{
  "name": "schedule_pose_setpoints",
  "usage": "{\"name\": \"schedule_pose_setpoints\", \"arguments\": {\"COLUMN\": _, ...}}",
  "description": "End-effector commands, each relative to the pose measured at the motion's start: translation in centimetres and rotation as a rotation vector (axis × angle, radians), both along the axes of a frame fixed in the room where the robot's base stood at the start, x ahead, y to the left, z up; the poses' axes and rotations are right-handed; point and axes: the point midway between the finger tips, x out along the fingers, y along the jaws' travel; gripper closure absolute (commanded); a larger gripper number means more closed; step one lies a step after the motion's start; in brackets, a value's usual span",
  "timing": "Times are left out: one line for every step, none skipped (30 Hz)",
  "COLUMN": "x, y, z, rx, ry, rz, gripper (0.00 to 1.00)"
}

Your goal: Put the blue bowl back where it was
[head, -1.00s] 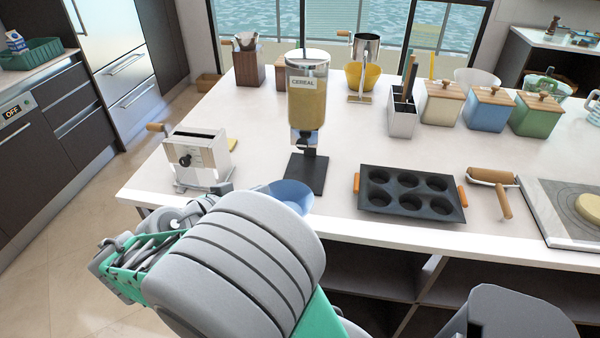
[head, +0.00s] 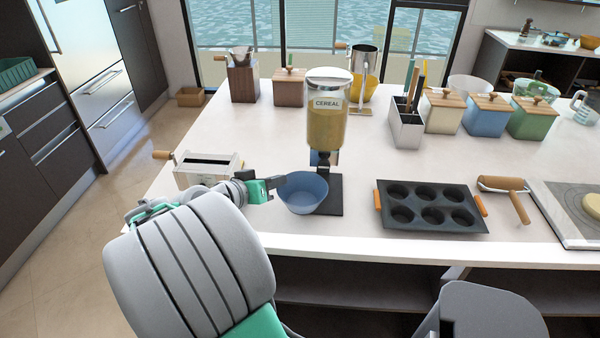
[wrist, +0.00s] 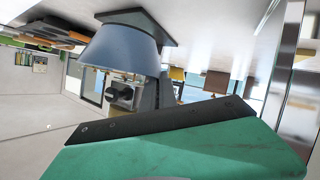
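The blue bowl (head: 303,196) stands upright on the counter side of the cereal dispenser (head: 327,125), overlapping the left part of its black base plate (head: 335,197). In the wrist view, where the scene appears upside down, the bowl (wrist: 120,48) is against the dark plate (wrist: 150,22). My gripper (head: 277,189) is just left of the bowl, near its rim. Its fingertips look spread, with nothing seen between them. One green finger with a black pad (wrist: 160,120) shows in the wrist view, apart from the bowl. The other finger is not clearly seen there.
A white hand-cranked machine (head: 205,170) stands to the left, close behind my gripper. A dark muffin tray (head: 432,207) lies to the right, with a rolling pin (head: 502,184) beyond it. Canisters line the back. The counter between dispenser and tray is mostly clear.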

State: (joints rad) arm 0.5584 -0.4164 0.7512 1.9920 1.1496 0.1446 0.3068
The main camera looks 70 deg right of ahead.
Motion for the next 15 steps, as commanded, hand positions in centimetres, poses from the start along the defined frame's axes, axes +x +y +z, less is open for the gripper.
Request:
{"name": "schedule_pose_setpoints", "arguments": {"x": -0.6, "y": -1.1, "z": 0.2, "rx": -0.001, "ry": 0.0, "rz": -0.007, "gripper": 1.0}}
{"name": "schedule_pose_setpoints", "arguments": {"x": -0.8, "y": -1.7, "z": 0.2, "rx": -0.001, "ry": 0.0, "rz": -0.008, "gripper": 1.0}}
{"name": "schedule_pose_setpoints", "arguments": {"x": -1.1, "y": -2.6, "z": 0.3, "rx": -0.001, "ry": -0.001, "rz": -0.006, "gripper": 1.0}}
{"name": "schedule_pose_setpoints", "arguments": {"x": -1.4, "y": -3.2, "z": 0.2, "rx": -0.002, "ry": 0.0, "rz": -0.007, "gripper": 1.0}}
{"name": "schedule_pose_setpoints", "arguments": {"x": -1.6, "y": -3.9, "z": 0.2, "rx": -0.001, "ry": 0.0, "rz": -0.005, "gripper": 1.0}}
{"name": "schedule_pose_setpoints", "arguments": {"x": -1.8, "y": -4.8, "z": 0.3, "rx": -0.001, "ry": -0.001, "rz": -0.005, "gripper": 1.0}}
{"name": "schedule_pose_setpoints", "arguments": {"x": -2.1, "y": -5.5, "z": 0.3, "rx": -0.001, "ry": 0.001, "rz": -0.005, "gripper": 1.0}}
{"name": "schedule_pose_setpoints", "arguments": {"x": -2.4, "y": -6.2, "z": 0.3, "rx": -0.001, "ry": -0.001, "rz": -0.005, "gripper": 1.0}}
{"name": "schedule_pose_setpoints", "arguments": {"x": -2.6, "y": -7.0, "z": 0.2, "rx": -0.001, "ry": 0.0, "rz": -0.005, "gripper": 1.0}}
{"name": "schedule_pose_setpoints", "arguments": {"x": -2.7, "y": -7.6, "z": 0.3, "rx": -0.001, "ry": 0.0, "rz": -0.002, "gripper": 1.0}}
{"name": "schedule_pose_setpoints", "arguments": {"x": -2.9, "y": -8.0, "z": 0.2, "rx": 0.0, "ry": 0.0, "rz": -0.001, "gripper": 1.0}}
{"name": "schedule_pose_setpoints", "arguments": {"x": -3.0, "y": -8.5, "z": 0.1, "rx": -0.001, "ry": 0.0, "rz": 0.001, "gripper": 1.0}}
{"name": "schedule_pose_setpoints", "arguments": {"x": -3.0, "y": -8.7, "z": 0.1, "rx": -0.002, "ry": 0.0, "rz": 0.002, "gripper": 1.0}}
{"name": "schedule_pose_setpoints", "arguments": {"x": -3.0, "y": -8.8, "z": -0.1, "rx": -0.001, "ry": 0.0, "rz": 0.003, "gripper": 1.0}}
{"name": "schedule_pose_setpoints", "arguments": {"x": -3.0, "y": -8.9, "z": -0.5, "rx": 0.001, "ry": 0.003, "rz": 0.004, "gripper": 1.0}}
